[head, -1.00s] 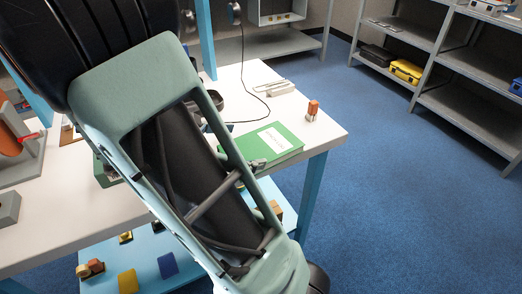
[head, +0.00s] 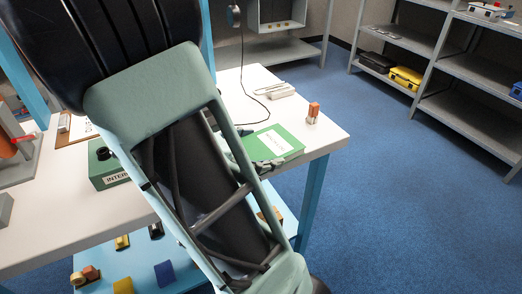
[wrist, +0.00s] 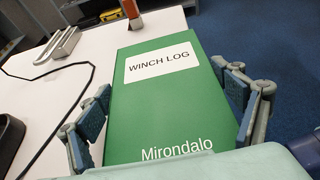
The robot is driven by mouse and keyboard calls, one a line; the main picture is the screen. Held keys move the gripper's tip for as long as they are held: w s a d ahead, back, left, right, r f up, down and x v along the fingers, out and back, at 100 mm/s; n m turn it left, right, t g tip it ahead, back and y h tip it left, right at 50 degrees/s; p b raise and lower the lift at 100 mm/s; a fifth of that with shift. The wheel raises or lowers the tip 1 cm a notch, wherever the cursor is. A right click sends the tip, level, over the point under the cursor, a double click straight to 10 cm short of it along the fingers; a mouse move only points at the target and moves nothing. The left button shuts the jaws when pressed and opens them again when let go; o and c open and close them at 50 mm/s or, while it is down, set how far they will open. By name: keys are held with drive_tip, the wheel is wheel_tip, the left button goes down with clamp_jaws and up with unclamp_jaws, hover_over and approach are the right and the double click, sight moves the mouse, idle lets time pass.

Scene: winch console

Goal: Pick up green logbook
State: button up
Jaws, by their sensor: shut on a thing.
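The green logbook (head: 284,141) is near the right end of the white table, with a white label on its cover. In the wrist view the logbook (wrist: 160,109) shows the words "WINCH LOG" and "Mirondalo". My gripper (wrist: 168,106) has one blue-padded finger along each long side of the logbook and is shut on it. In the head view my gripper (head: 243,155) is partly hidden behind my arm at the logbook's left side. The logbook looks flat at the tabletop; I cannot tell whether it is clear of the surface.
An orange-topped stamp-like item (head: 313,112) stands beyond the logbook near the table's right edge. A black cable (wrist: 62,70) and a pale metal item (head: 273,91) lie behind it. A green box (head: 107,168) stands left. Grey shelves (head: 445,75) stand across the blue floor.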

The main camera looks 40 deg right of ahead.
drive_tip(key=shift+c, duration=0.9)
drive_tip(key=shift+r, duration=0.1)
